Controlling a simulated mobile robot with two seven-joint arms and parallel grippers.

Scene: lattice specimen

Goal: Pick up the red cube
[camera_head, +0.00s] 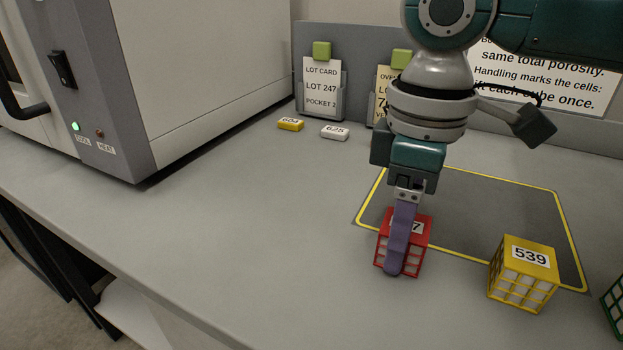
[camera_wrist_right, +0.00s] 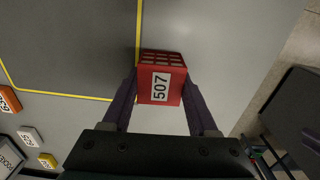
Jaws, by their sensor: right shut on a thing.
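The red cube (camera_head: 420,258) is a lattice block with a white label, partly hidden behind a purple finger of my right gripper (camera_head: 398,262) in the head view. In the right wrist view the red cube (camera_wrist_right: 163,80) shows its label 507 and sits between the two purple fingers of the right gripper (camera_wrist_right: 160,88). The right gripper is shut on it from both sides. The cube is at the near left edge of the yellow-outlined area; I cannot tell whether it touches the table. My left gripper is not in view.
A yellow lattice cube (camera_head: 523,272) labelled 539 stands to the right, and a green one (camera_head: 615,306) is at the right edge. Small yellow (camera_head: 290,124) and white (camera_head: 335,132) tags lie at the back. A grey oven (camera_head: 150,80) stands left. The table's left front is clear.

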